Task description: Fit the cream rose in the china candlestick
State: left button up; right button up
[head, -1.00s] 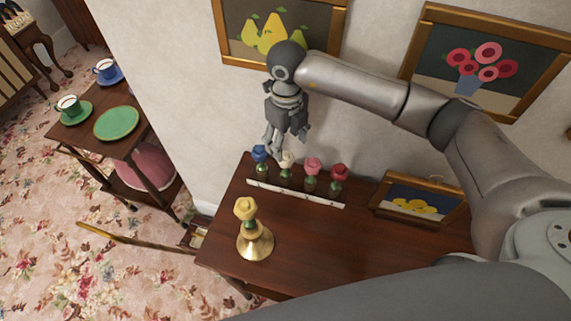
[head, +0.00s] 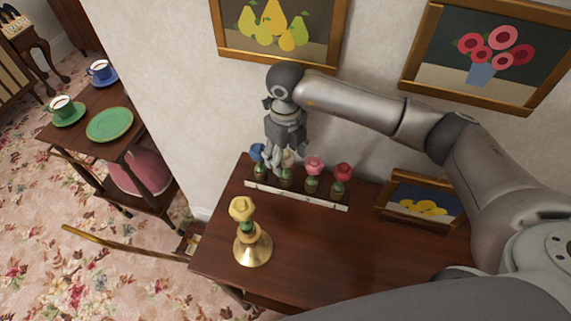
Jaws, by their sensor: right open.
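The cream rose (head: 289,160) stands in a white rack (head: 296,195) on the dark wooden table, between a blue rose (head: 257,152) and a pink rose (head: 315,164). My right gripper (head: 281,164) is open and points down at the cream rose. Its fingers partly hide the flower, and I cannot tell whether they touch it. No china candlestick shows in the head view. A brass candlestick (head: 253,249) holding a yellow rose (head: 242,208) stands near the table's left edge. My left gripper is not in view.
A red rose (head: 343,172) stands at the rack's right end. A framed lemon picture (head: 425,199) stands on the table (head: 340,245) to the right. The table's front middle is clear. A side table (head: 98,138) with cups and a green plate (head: 109,124) is at left.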

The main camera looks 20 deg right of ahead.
jog(key=shift+b, duration=0.4)
dwell(0.3)
jog(key=c, duration=0.9)
